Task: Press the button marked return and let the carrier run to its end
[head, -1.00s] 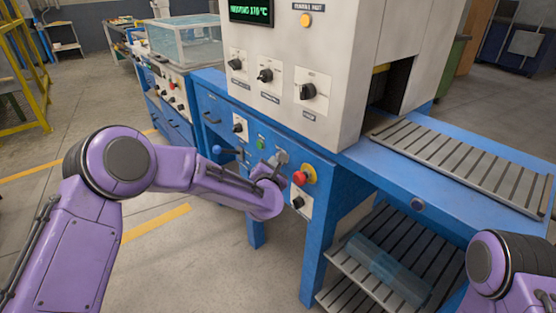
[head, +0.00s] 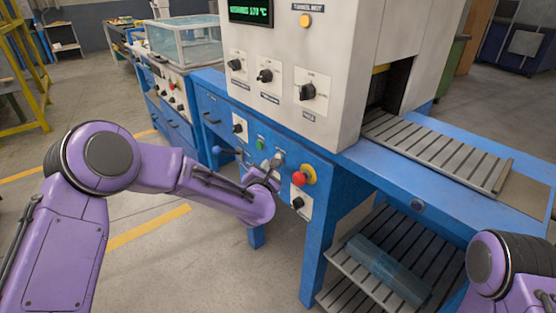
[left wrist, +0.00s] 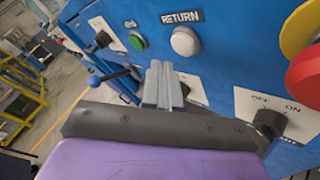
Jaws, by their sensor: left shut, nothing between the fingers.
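The white round button marked RETURN (left wrist: 185,41) is on the blue front panel in the left wrist view. It also shows in the head view (head: 280,156), partly covered by my gripper. My left gripper (left wrist: 164,84) is shut and empty, with its tips just below and left of the button. They look apart from it. In the head view, the gripper (head: 271,165) is in front of the panel. The carrier (head: 440,148), a grey slatted tray, lies on the blue bed at the right, its inner end at the machine's opening. My right gripper is out of view.
A red emergency knob on a yellow base (head: 300,178) and a black rotary switch (head: 298,202) are right of the button. A green button (left wrist: 137,40) and a blue-knobbed lever (left wrist: 95,80) are to its left. A slatted lower shelf (head: 345,265) holds a translucent bluish piece.

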